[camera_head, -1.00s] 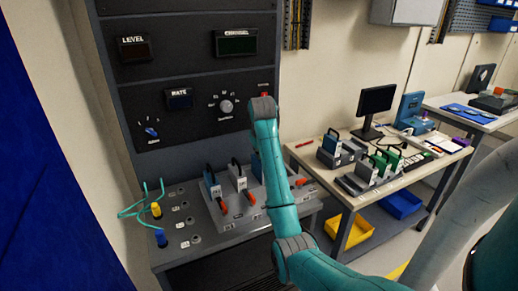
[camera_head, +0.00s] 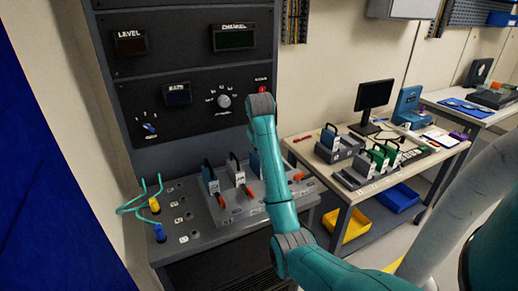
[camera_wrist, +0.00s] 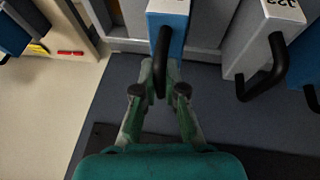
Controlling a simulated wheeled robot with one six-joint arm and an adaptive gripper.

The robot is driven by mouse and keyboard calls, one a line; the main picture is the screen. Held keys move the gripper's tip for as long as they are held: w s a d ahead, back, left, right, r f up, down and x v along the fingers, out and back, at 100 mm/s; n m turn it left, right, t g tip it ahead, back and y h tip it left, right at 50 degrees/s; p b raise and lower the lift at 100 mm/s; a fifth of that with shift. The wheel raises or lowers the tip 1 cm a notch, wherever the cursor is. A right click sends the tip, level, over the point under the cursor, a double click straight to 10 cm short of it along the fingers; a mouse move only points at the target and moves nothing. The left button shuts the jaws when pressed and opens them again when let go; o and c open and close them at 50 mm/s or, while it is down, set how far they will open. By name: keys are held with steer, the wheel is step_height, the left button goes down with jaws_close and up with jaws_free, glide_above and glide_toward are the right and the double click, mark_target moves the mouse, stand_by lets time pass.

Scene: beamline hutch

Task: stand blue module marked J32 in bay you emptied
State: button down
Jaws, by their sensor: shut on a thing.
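A blue module with a pale label face (camera_wrist: 168,22) shows in the wrist view. My gripper (camera_wrist: 160,88) is shut on its black loop handle. In the head view a blue module (camera_head: 254,163) shows beside my arm at the grey bay rack (camera_head: 262,207), partly hidden by the arm. The gripper itself is hidden there. In the wrist view the module is among the rack's grey dividers; I cannot tell whether it is fully seated. Its marking is unreadable.
A white module (camera_head: 237,173) and another blue module (camera_head: 210,180) stand in the rack to the left, with orange levers in front. Cables with yellow and blue plugs (camera_head: 157,231) are at far left. A bench (camera_head: 372,190) with more modules is at right.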

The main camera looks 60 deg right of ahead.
steer(key=shift+f, duration=0.35)
stand_by(0.6)
steer(key=c, duration=1.2)
jaws_free()
